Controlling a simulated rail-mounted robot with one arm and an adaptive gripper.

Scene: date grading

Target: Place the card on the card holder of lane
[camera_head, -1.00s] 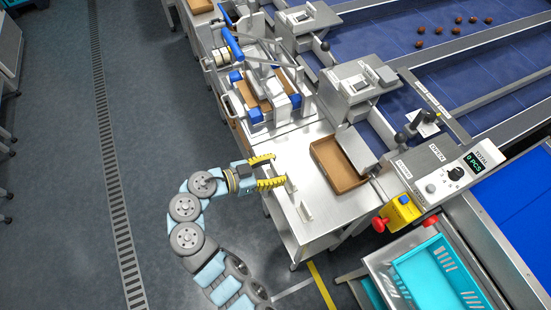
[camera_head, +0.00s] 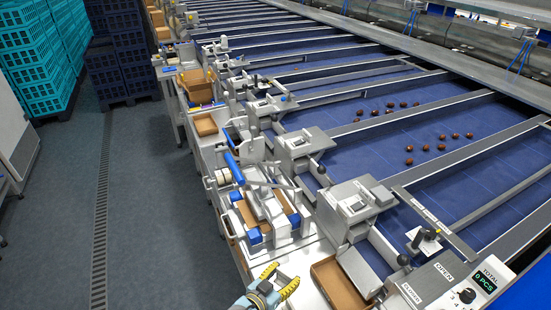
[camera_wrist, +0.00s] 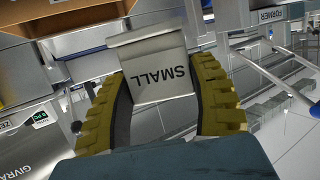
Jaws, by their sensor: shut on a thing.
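A pale grey card (camera_wrist: 158,70) marked SMALL is between the yellow ribbed fingers of my gripper (camera_wrist: 160,105) in the wrist view. The lettering appears upside down there. In the head view my gripper (camera_head: 281,278) is at the bottom edge, beside the near steel table and left of a cardboard tray; the card cannot be made out there. A white plate with a black knob (camera_head: 426,240) sits at the near lane's head; I cannot tell if it is a card holder.
An open cardboard tray (camera_head: 338,288) lies on the steel table right of my gripper. A machine with blue handles (camera_head: 235,168) stands beyond it. Blue lanes (camera_head: 375,145) carry several dates. A control panel (camera_head: 468,288) is at lower right. The grey floor aisle at left is clear.

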